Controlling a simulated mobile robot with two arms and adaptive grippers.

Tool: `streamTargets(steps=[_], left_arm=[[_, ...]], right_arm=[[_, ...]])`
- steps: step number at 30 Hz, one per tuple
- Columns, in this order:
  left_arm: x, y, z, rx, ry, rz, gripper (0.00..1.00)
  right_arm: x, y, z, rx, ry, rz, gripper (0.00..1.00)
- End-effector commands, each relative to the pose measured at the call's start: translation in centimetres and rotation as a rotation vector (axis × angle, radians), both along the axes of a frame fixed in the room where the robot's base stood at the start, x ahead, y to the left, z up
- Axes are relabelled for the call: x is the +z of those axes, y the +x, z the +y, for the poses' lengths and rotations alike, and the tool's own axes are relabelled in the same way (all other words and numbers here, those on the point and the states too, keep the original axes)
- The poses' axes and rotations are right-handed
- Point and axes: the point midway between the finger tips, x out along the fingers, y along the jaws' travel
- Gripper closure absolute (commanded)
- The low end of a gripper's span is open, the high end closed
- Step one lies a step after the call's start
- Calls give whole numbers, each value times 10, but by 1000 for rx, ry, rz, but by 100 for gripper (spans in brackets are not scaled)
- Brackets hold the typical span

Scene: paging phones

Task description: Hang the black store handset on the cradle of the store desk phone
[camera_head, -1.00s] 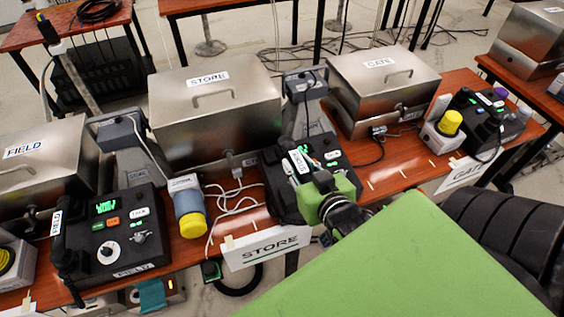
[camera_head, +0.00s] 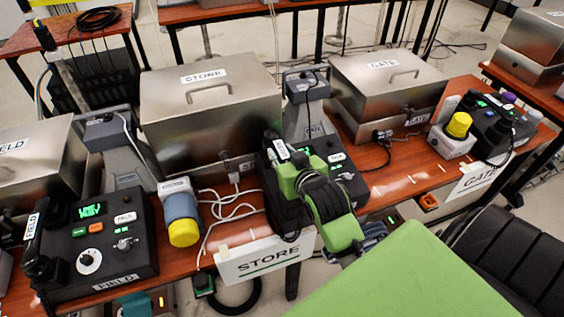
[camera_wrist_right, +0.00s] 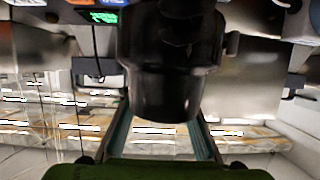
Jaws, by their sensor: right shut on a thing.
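The black store handset (camera_head: 271,143), with a white label near its top, is in my right gripper (camera_head: 287,178), over the left side of the store desk phone (camera_head: 350,178). My gripper is shut on it. In the right wrist view the handset (camera_wrist_right: 168,65) is a large dark shape between the two fingers. The phone's green display and TALK key show to the right of the gripper. My gripper and arm hide the cradle and the lower handset, so I cannot tell whether the handset touches the cradle. My left gripper is out of view.
The STORE sign (camera_head: 262,260) hangs at the table's front edge. A blue-grey cylinder with a yellow cap (camera_head: 182,220) and white cables (camera_head: 232,207) are left of the phone. The field phone (camera_head: 100,240) stands further left. A metal STORE case (camera_head: 210,115) stands behind.

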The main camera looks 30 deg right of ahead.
Motion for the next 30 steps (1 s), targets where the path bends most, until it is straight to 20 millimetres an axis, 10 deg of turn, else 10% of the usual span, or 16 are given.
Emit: streamTargets(steps=[16, 18, 30], left_arm=[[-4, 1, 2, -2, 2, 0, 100], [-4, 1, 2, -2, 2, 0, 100], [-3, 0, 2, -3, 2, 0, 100]], right_arm=[[-30, -1, 0, 0, 0, 0, 100], [-30, -2, 0, 0, 0, 2, 60], [-28, -2, 1, 0, 0, 2, 59]])
